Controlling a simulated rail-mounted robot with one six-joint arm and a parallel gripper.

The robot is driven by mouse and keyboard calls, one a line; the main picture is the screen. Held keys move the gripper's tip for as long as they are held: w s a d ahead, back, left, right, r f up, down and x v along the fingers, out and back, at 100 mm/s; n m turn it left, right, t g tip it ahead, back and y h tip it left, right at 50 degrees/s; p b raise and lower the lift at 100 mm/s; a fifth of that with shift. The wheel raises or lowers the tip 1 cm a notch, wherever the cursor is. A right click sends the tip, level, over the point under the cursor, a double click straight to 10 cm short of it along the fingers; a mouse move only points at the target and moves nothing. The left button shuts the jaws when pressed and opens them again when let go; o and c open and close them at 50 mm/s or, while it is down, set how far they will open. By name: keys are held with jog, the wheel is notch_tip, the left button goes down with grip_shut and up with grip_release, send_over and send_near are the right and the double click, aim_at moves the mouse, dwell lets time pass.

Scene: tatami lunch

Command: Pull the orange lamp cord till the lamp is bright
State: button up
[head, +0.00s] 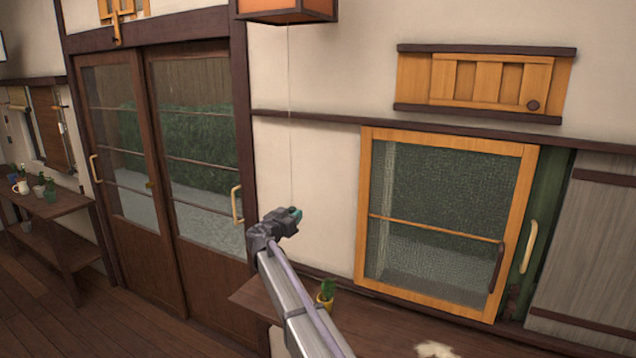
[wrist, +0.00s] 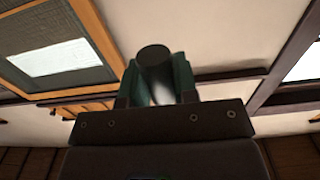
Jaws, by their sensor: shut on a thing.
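The orange lamp (head: 288,12) hangs at the top edge of the head view, with dark framing and orange panels; its upper part is cut off. Its panels look dull orange, not bright. A thin pale cord (head: 290,120) runs straight down from it to my gripper (head: 294,215). In the wrist view, my gripper (wrist: 155,80) has its green fingers shut on the cord's pull knob (wrist: 154,54), which shows as a dark round end. In the head view the knob is too small to make out between the fingers.
A wooden shelf (head: 262,300) with a small potted cactus (head: 326,293) lies below my arm. An orange-framed window (head: 440,220) is to the right, and sliding glass doors (head: 165,170) are to the left. The air around the cord is clear.

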jog(key=shift+f+b, duration=1.25)
jog(key=shift+r+p, duration=1.3)
jog(key=o, duration=0.9)
jog(key=shift+o, duration=0.2)
jog(key=shift+s+f, duration=0.1)
jog(key=v, duration=1)
jog(key=shift+s+a, duration=0.2)
jog(key=shift+s, duration=0.1)
